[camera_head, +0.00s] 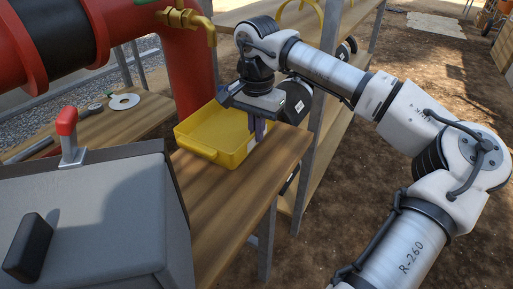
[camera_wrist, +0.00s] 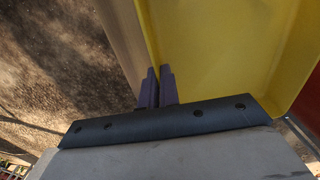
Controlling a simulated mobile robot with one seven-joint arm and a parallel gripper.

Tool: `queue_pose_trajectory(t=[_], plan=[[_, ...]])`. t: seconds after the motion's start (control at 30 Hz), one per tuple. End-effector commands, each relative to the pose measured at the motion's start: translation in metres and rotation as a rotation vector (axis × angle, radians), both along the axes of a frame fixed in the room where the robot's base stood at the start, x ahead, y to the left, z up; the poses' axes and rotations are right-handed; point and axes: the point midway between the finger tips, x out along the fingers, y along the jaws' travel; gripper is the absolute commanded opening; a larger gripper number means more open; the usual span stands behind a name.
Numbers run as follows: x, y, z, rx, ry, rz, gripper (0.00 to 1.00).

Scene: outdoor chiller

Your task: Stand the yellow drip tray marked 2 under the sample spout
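The yellow drip tray (camera_head: 197,148) is at the wooden bench (camera_head: 222,190), in front of the red pipe and below the brass sample spout (camera_head: 187,18). I cannot tell whether its base fully touches the boards. A pale label shows on its right side, partly behind a finger; no number is readable. My gripper (camera_head: 258,128) points down at the tray's right wall. In the wrist view, the purple fingers (camera_wrist: 157,88) are close together with the edge of the yellow tray (camera_wrist: 225,50) between them.
A grey box with a red-handled lever (camera_head: 67,135) stands at the near left. A white ring-shaped disc (camera_head: 124,101) lies on the boards behind it. A metal shelf post (camera_head: 318,120) stands close to the gripper's right. Bare bench lies in front of the tray.

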Motion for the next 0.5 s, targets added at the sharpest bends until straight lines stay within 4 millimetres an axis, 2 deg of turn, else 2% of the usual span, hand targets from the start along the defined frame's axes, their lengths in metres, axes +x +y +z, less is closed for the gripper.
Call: queue_pose_trajectory(t=[0.27, 0.5], plan=[[0.0, 0.0, -0.047, 0.001, 0.0, 0.0, 0.0], [0.0, 0.0, -0.051, 0.001, -0.001, -0.001, 0.0]])
